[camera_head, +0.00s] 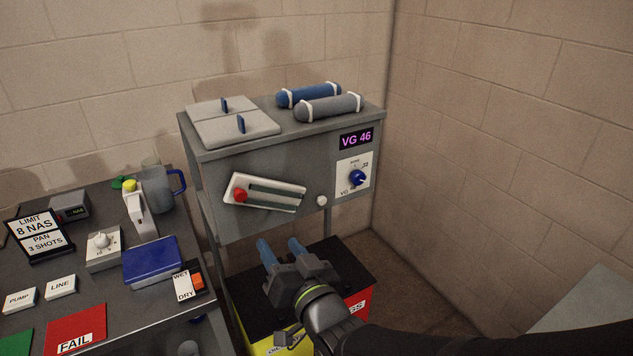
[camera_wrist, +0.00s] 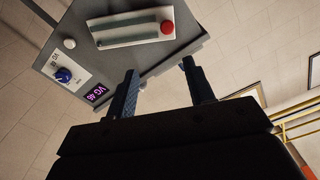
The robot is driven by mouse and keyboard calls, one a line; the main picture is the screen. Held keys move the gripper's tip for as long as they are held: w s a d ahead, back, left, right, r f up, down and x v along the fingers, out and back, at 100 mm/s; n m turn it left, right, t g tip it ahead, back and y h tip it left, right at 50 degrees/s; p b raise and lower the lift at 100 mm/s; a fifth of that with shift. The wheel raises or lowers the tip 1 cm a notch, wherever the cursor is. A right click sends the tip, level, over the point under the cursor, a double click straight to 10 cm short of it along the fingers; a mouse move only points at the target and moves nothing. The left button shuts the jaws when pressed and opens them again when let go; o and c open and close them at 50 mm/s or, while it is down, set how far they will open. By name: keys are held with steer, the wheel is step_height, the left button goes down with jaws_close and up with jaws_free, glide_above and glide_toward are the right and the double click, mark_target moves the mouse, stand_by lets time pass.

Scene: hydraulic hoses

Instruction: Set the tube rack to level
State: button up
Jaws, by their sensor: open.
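A pale plate with two dark green slots and a red knob, which I take to be the tube rack (camera_head: 268,205), is on the front of the grey cabinet. It is tilted against the cabinet's edges, its red-knob end higher and its right end lower. It also shows in the wrist view (camera_wrist: 126,30), where the picture is turned over, with the red knob (camera_wrist: 167,27) at its right end. My gripper (camera_head: 281,245) is below and in front of the rack, apart from it. Its two fingers (camera_wrist: 158,80) are spread with nothing between them.
The grey cabinet (camera_head: 220,178) has a blue dial (camera_head: 357,178), a VG 46 display (camera_head: 356,139) and a small white knob (camera_head: 322,201) right of the rack. Two cylinders (camera_head: 329,107) lie on top. A crowded bench (camera_head: 110,290) stands left.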

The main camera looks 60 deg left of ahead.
mark_target(242, 197)
steer(key=shift+m, duration=0.7)
steer(key=a, duration=0.5)
steer(key=s+a, duration=0.1)
steer(key=a, duration=1.1)
steer(key=shift+s+r, duration=0.2)
steer(key=shift+r, duration=0.15)
jaws_close()
